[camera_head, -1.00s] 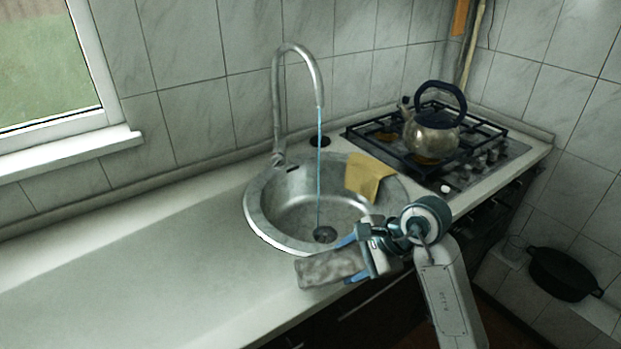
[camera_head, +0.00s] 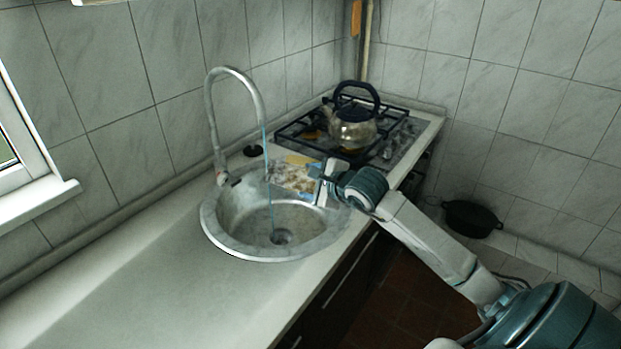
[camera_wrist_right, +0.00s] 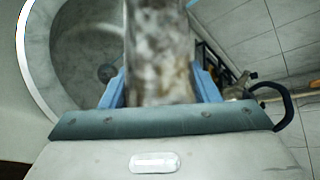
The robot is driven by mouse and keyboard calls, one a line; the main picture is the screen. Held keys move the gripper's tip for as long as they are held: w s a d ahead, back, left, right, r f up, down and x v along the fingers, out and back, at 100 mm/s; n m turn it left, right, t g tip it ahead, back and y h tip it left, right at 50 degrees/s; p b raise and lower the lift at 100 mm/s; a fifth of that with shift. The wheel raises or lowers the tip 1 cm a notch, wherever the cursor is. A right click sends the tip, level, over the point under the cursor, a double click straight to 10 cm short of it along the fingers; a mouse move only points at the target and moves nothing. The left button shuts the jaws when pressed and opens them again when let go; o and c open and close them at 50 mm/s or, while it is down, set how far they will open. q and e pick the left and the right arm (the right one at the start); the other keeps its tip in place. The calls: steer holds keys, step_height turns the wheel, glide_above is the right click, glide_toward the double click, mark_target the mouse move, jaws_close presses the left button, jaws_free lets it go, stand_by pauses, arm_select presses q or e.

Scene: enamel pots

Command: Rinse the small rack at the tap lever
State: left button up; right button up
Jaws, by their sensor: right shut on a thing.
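My right gripper (camera_head: 319,182) is shut on a mottled grey-brown slab (camera_head: 292,177), which shows no clear rack bars. The slab is over the far right part of the sink, to the right of the water stream (camera_head: 269,190) and apart from it. In the right wrist view the slab (camera_wrist_right: 160,50) sits between the blue fingers. The curved tap (camera_head: 212,120) stands at the sink's back left, with water falling into the bowl near the drain. Its lever, near the base (camera_head: 221,177), is too small to make out well. My left gripper is not in view.
The round metal sink (camera_head: 222,238) is set in a pale counter (camera_head: 130,270), clear at the left. A kettle (camera_head: 352,128) stands on the gas hob behind. A black pot (camera_head: 471,217) is low at the right.

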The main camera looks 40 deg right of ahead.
mark_target(305, 175)
steer(key=shift+w, duration=0.3)
steer(key=shift+w+f, duration=0.1)
steer(key=shift+w, duration=0.25)
steer(key=w, duration=0.2)
steer(key=w+d, duration=0.1)
steer(key=shift+w+f, duration=0.15)
steer(key=shift+f, duration=0.25)
steer(key=shift+w+d+f, duration=0.1)
steer(key=shift+w+f, duration=0.05)
steer(key=shift+w, duration=0.6)
steer(key=w, duration=0.1)
steer(key=w+b, duration=0.1)
steer(key=w+f, duration=0.1)
steer(key=w, duration=0.1)
steer(key=shift+d, duration=0.4)
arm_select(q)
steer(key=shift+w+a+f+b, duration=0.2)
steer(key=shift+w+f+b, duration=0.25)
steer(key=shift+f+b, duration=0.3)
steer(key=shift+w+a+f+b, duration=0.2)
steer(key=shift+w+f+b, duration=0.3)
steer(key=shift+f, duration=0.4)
arm_select(e)
steer(key=shift+w+d+f, duration=0.15)
steer(key=shift+w+d, duration=0.05)
steer(key=shift+w, duration=0.65)
steer(key=shift+w+d+f, duration=0.1)
steer(key=shift+w+d, duration=0.05)
steer(key=shift+w, duration=0.7)
